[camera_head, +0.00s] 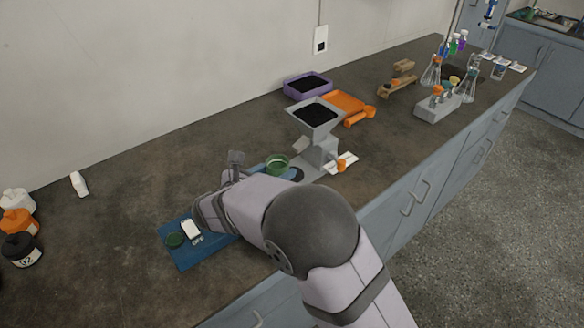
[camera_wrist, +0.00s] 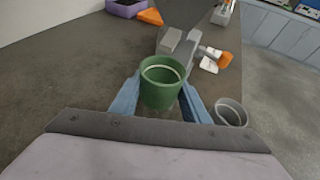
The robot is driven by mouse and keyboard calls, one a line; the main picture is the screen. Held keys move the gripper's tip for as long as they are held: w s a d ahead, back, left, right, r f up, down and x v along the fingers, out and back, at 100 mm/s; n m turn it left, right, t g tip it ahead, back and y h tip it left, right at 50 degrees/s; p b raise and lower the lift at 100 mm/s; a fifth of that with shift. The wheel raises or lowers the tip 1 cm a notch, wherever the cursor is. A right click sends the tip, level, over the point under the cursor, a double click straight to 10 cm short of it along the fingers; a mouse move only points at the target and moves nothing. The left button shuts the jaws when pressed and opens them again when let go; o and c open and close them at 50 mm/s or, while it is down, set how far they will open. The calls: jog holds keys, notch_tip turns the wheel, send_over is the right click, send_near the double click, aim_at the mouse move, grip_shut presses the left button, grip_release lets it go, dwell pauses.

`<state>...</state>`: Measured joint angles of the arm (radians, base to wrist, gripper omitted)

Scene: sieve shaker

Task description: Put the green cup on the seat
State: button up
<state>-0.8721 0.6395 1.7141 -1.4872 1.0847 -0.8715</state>
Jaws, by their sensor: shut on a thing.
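The green cup (camera_head: 277,164) is upright between the blue fingers of my gripper. In the wrist view the green cup (camera_wrist: 162,92) sits at the centre, with one finger of my gripper (camera_wrist: 162,100) on each side, shut on it. The cup is open-topped, and its lower part is partly hidden. It is in front of the grey hopper machine (camera_head: 317,150). I cannot tell for sure which spot is the seat.
A grey cup (camera_wrist: 232,112) stands right of the held cup. An orange-tipped white piece (camera_head: 341,163) lies by the machine. Purple (camera_head: 308,85) and orange (camera_head: 347,105) trays stand behind. Bottles stand far left, flasks far right. The counter left of my gripper is mostly clear.

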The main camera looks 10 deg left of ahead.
notch_tip(320, 180, down, 4)
jog(key=shift+f, duration=0.15)
jog(key=shift+w+d+p, duration=0.25)
jog(key=shift+w+d, duration=0.05)
jog(key=shift+w, duration=0.35)
jog(key=shift+w+d+p, duration=0.25)
jog(key=shift+w, duration=0.35)
jog(key=shift+w+d+p, duration=0.2)
jog(key=shift+w+d, duration=0.15)
jog(key=shift+w, duration=0.45)
jog(key=shift+w+d+p, duration=0.25)
jog(key=shift+w+d, duration=0.1)
jog(key=shift+w, duration=0.5)
jog(key=shift+w+d+p, duration=0.2)
jog(key=shift+w+d, duration=0.15)
jog(key=shift+w, duration=0.45)
jog(key=shift+a+f, duration=0.1)
jog(key=shift+f, duration=0.4)
jog(key=shift+f, duration=0.2)
jog(key=o, duration=1.2)
jog(key=shift+r, duration=0.1)
